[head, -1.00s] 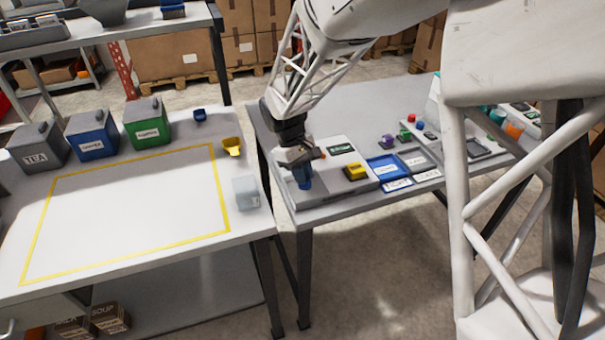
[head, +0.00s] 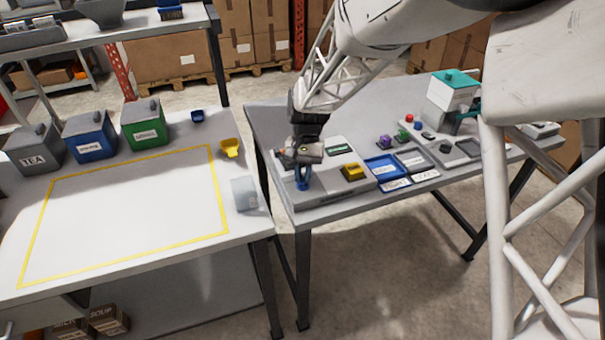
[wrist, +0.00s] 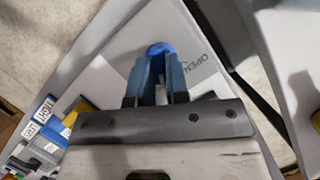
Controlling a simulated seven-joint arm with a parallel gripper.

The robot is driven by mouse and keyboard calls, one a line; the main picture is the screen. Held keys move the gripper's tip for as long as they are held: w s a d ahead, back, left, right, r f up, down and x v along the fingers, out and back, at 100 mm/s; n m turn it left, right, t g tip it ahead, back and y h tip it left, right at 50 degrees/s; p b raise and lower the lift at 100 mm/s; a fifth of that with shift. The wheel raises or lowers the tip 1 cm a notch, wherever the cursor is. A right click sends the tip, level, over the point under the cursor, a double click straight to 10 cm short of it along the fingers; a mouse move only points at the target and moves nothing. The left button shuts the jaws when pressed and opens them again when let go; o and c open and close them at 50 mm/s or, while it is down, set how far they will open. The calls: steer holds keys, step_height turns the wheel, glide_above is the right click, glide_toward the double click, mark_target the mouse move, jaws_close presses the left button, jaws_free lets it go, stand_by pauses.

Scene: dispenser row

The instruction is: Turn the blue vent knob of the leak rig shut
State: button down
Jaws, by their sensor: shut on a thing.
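The leak rig (head: 338,192) is a grey flat box at the left end of the right-hand table. The blue vent knob (wrist: 160,49) shows in the wrist view just beyond my fingertips, on the rig's pale top. The printed word "OPEN" is right beside it. My gripper (head: 303,183) points down over the rig's left part, and its blue fingers also show in the wrist view (wrist: 157,70). The fingers are shut on the knob, one on each side. They hide most of the knob, so I cannot tell its angle.
A yellow block (head: 353,172) sits on the rig to the right of my gripper. A blue tray (head: 381,168) and labelled trays lie right of the rig. A clear container (head: 244,193) stands on the left-hand table, across a narrow gap.

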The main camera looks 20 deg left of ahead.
steer(key=shift+d+f+m+y, duration=0.15)
steer(key=shift+m+y, duration=0.45)
steer(key=shift+m, duration=0.9)
steer(key=c, duration=1.1)
jaws_free()
steer(key=shift+r, duration=0.2)
steer(key=shift+v, duration=3.8)
steer(key=shift+w, duration=0.1)
